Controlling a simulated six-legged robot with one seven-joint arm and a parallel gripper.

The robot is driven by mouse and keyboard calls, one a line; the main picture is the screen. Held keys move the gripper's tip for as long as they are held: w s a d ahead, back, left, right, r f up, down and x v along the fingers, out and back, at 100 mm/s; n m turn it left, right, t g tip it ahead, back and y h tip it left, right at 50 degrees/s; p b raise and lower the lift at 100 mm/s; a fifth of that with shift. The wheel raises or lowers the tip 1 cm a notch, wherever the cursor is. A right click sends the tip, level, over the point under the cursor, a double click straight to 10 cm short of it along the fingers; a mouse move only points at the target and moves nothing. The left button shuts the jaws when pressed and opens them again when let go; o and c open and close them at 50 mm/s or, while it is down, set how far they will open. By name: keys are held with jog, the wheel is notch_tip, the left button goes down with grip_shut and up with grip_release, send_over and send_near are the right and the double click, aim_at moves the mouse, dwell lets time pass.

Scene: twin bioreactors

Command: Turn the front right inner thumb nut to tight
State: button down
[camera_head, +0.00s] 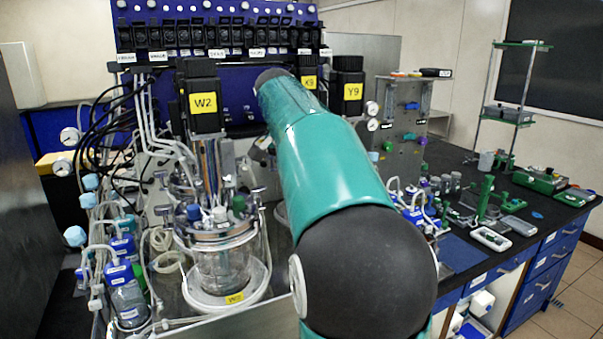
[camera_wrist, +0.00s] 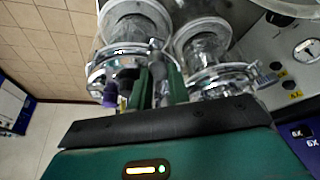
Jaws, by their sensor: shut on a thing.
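My gripper (camera_wrist: 160,80) shows in the wrist view as two green fingers, close together with a narrow grey part between them. They reach between two glass vessels with shiny metal collars, the left vessel (camera_wrist: 128,50) and the right vessel (camera_wrist: 206,45). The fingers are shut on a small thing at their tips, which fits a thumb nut. The fingers hide most of it, and its turned state cannot be read. In the head view my teal arm hides the gripper and most of the vessel on that side.
In the head view the W2 vessel (camera_head: 222,268) stands left of my arm, with its motor (camera_head: 203,100) above. Bottles with tubing (camera_head: 125,290) crowd the far left. A steel panel (camera_head: 402,125) and a cluttered black bench lie right. A purple cap (camera_wrist: 110,95) is close left of the fingers.

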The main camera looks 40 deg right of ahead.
jog(key=m+g, duration=0.1)
jog(key=m, duration=0.2)
jog(key=shift+w+m, duration=0.1)
jog(key=shift+m, duration=0.2)
jog(key=shift+r+m+g, duration=0.1)
jog(key=shift+m+g, duration=0.9)
jog(key=shift+m, duration=1)
jog(key=c, duration=1.3)
grip_release()
jog(key=v, duration=0.7)
jog(key=shift+r, duration=0.25)
